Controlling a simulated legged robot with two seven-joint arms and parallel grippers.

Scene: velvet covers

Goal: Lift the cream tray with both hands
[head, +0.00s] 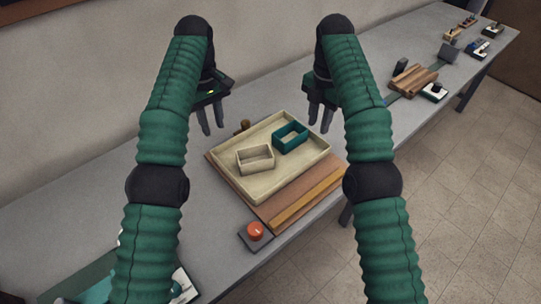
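The cream tray (297,162) is a shallow rectangle with a raised rim. It lies on a brown board on the table and carries a small cream box (254,167) and a small teal box (290,147). My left gripper (213,130) points down above the table, to the left of the tray's far end, with its fingers apart and empty. My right gripper (320,129) points down near the tray's far right corner, also with its fingers apart and empty. Neither gripper appears to touch the tray.
A wooden bar (305,199) lies along the board's front right edge. An orange button (255,230) on a dark base stands near the table's front edge. A small brown knob (243,125) shows behind the tray. Wooden blocks (415,80) and several small devices stand farther along the grey table (110,185).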

